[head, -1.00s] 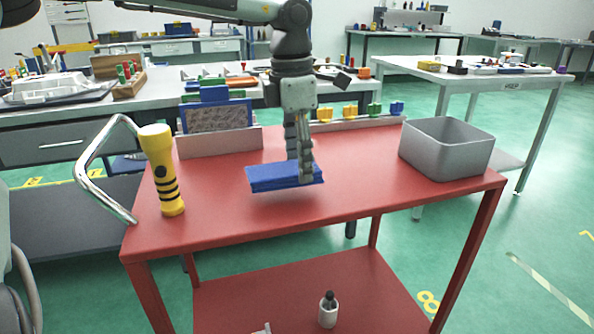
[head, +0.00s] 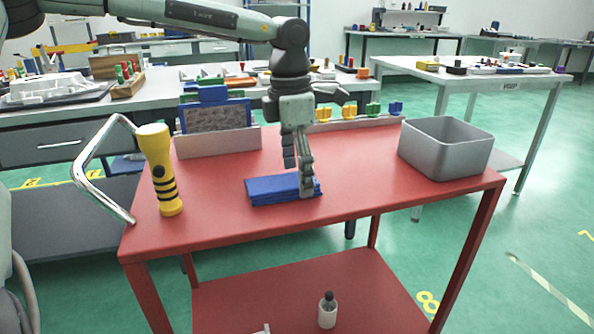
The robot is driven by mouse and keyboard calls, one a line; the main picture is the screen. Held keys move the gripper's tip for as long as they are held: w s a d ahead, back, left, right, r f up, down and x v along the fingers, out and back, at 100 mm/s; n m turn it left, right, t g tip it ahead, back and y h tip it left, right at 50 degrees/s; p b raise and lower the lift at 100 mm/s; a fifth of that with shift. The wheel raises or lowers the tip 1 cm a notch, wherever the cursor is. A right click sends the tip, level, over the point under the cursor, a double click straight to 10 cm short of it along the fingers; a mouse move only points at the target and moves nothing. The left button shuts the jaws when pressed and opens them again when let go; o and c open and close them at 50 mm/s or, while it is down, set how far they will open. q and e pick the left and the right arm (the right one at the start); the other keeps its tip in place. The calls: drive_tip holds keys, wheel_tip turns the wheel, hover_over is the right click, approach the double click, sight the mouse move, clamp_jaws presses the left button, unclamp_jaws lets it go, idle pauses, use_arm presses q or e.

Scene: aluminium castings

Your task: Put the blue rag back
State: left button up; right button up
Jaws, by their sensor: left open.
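The blue rag (head: 272,190) is a flat folded block. It lies on the red top of the cart (head: 360,185), near the middle of the front edge. My left gripper (head: 298,180) is above and at the right end of the rag, pointing down. Its fingers are apart, one behind the rag and one at its right front end. Whether a finger still touches the rag is hard to tell. My right gripper is not in view.
A yellow flashlight (head: 160,170) stands upright at the cart's left, by the chrome handle (head: 90,170). A grey bin (head: 445,148) stands at the right end. A framed panel (head: 215,118) is at the back left. The top between rag and bin is clear.

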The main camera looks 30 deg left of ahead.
sight(293, 181)
use_arm(q)
drive_tip(key=shift+r, duration=0.55)
wheel_tip(293, 181, up, 11)
drive_tip(key=shift+s+a+p, duration=0.15)
drive_tip(key=shift+s+p, duration=0.25)
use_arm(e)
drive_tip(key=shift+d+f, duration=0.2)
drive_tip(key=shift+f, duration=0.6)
